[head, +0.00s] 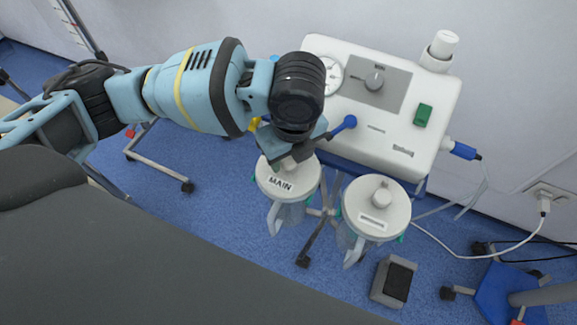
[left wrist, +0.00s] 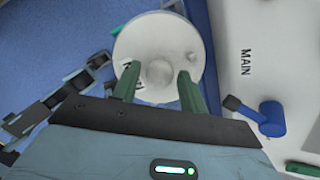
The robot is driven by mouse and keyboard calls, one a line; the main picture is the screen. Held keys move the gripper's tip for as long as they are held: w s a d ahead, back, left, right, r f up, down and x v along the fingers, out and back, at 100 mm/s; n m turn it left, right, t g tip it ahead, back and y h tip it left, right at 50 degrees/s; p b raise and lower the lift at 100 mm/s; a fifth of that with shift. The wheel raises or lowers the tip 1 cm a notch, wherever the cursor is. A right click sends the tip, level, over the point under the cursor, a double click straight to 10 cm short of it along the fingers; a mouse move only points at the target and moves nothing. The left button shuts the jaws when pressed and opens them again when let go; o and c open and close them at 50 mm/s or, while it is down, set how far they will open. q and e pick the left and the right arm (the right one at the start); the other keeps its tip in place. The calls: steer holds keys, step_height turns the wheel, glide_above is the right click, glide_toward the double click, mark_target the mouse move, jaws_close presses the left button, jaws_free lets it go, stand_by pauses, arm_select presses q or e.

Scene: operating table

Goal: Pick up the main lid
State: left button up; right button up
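The main lid (head: 292,187) is a round white lid labelled MAIN. It sits on a clear canister (head: 286,213) in the head view. In the left wrist view the lid (left wrist: 150,38) fills the top middle, and its round knob (left wrist: 158,73) shows between my fingers. My left gripper (head: 288,163) is over the far side of the lid, pointing down. In the left wrist view its two green fingers (left wrist: 158,80) are apart, one each side of the knob. I cannot tell whether they touch it. The left finger partly covers the label. My right gripper is not in view.
A second canister with a white lid (head: 376,212) stands close to the right. The white suction unit (head: 420,145), with a blue connector (head: 345,124), is behind. A black-topped pedal (head: 396,282) lies on the blue floor. A dark grey table surface (head: 150,250) fills the lower left.

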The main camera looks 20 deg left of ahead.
mark_target(289, 159)
arm_select(q)
jaws_close()
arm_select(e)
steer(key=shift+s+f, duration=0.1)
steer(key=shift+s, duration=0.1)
arm_select(q)
steer(key=shift+r, duration=0.1)
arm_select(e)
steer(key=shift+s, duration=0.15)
